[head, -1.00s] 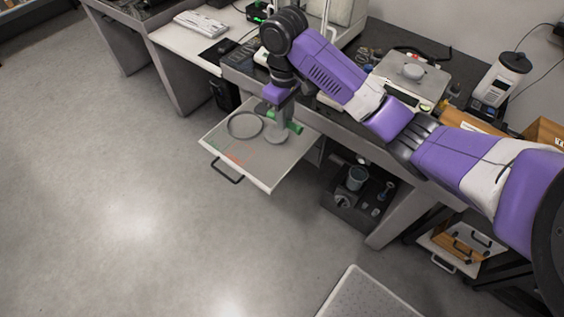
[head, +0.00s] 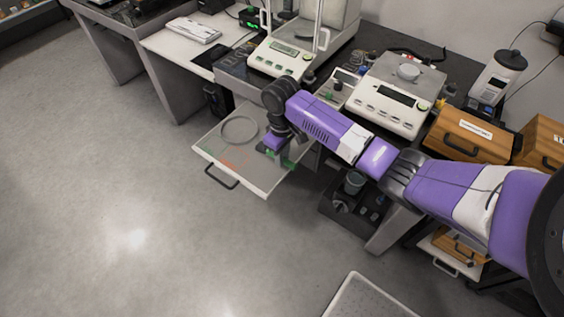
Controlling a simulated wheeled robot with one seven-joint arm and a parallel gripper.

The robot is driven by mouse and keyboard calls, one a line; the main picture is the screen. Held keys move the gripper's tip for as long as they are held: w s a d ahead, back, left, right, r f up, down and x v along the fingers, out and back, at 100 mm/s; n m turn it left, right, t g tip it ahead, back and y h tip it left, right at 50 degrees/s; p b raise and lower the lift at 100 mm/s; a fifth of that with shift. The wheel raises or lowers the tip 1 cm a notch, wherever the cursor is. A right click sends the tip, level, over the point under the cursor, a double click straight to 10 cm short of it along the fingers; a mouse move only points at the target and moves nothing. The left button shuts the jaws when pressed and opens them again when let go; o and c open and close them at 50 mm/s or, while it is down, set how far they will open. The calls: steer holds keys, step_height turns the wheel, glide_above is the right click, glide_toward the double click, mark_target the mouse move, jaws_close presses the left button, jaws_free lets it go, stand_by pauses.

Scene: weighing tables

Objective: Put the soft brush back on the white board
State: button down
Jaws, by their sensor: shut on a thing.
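The white board (head: 212,152) is a pale pull-out panel with a dark front handle, under the dark table top at centre left. A grey ring and faint red and green marks show on it. My gripper (head: 279,153) points down over the right part of the board, low and close to its surface. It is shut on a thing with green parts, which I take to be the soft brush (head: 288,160). The brush is mostly hidden by the gripper, and its bristles cannot be made out. I cannot tell whether it touches the board.
A balance (head: 285,58) and a wider scale (head: 386,102) stand on the dark table above the board. Wooden boxes (head: 468,135) stand to the right. A dark bin (head: 345,207) with several items is below, right of the board. The floor at left is clear.

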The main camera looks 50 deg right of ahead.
steer(key=shift+f, duration=1.7)
steer(key=shift+f, duration=0.15)
steer(key=c, duration=1.3)
jaws_free()
